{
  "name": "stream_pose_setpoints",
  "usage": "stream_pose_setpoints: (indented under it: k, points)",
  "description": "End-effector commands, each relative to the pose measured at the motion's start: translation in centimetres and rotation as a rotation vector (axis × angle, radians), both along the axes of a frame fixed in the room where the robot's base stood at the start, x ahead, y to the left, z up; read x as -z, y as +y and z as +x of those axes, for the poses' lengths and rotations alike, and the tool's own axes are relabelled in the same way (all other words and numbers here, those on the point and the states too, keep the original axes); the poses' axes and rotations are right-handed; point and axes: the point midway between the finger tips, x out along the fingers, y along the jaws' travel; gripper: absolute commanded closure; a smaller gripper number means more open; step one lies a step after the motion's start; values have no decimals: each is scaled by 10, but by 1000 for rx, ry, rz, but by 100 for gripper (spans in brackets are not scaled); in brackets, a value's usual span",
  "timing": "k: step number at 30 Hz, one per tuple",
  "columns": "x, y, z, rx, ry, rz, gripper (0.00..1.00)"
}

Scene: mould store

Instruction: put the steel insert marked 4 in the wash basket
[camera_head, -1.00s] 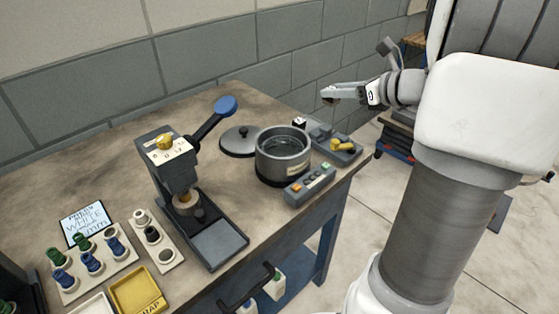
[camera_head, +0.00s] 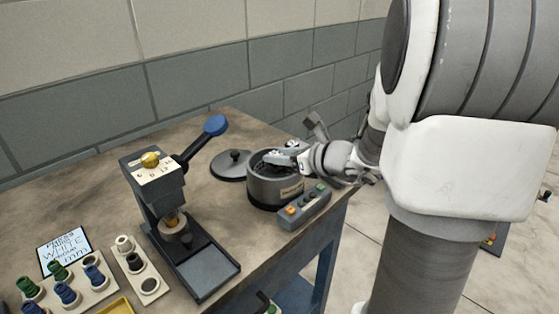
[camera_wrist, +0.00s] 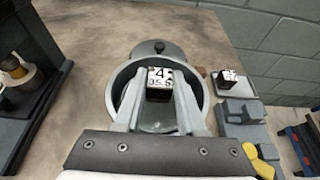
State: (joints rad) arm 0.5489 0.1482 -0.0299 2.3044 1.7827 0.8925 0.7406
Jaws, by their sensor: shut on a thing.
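The steel insert marked 4 (camera_wrist: 159,82) is a small block with a white top face reading "4" and a smaller line of digits. My gripper (camera_wrist: 158,90) is shut on it, with one finger on each side. In the wrist view the insert shows over the opening of a round grey pot (camera_wrist: 202,92). In the head view my gripper (camera_head: 272,156) is at the mouth of the same pot (camera_head: 265,191). The insert's exact height over the pot's inside is hard to tell. A separate basket inside the pot is not clearly visible.
A dark lid (camera_head: 230,166) lies left of the pot, and a control box (camera_head: 304,208) stands in front. In the wrist view another marked block (camera_wrist: 230,77) sits right of the pot, near a grey stepped fixture (camera_wrist: 243,111). A press (camera_head: 160,200) stands left.

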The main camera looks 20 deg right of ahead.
Motion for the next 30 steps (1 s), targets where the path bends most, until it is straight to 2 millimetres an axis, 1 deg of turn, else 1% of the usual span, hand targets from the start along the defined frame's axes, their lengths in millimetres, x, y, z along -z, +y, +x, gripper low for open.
stream_pose_setpoints:
  k: [1,8,20,23,24,26,27,29,30]
  points:
    - [2,0,0,0,-1,0,100]
    - [1,0,0,0,-2,0,100]
    - [14,0,0,0,-2,0,100]
    - [13,0,0,0,-2,0,100]
    - [14,0,0,0,-1,0,59]
    - [14,0,0,0,-1,0,48]
    - [14,0,0,0,-1,0,41]
    - [14,0,0,0,-1,0,31]
    - [14,0,0,0,-1,0,31]
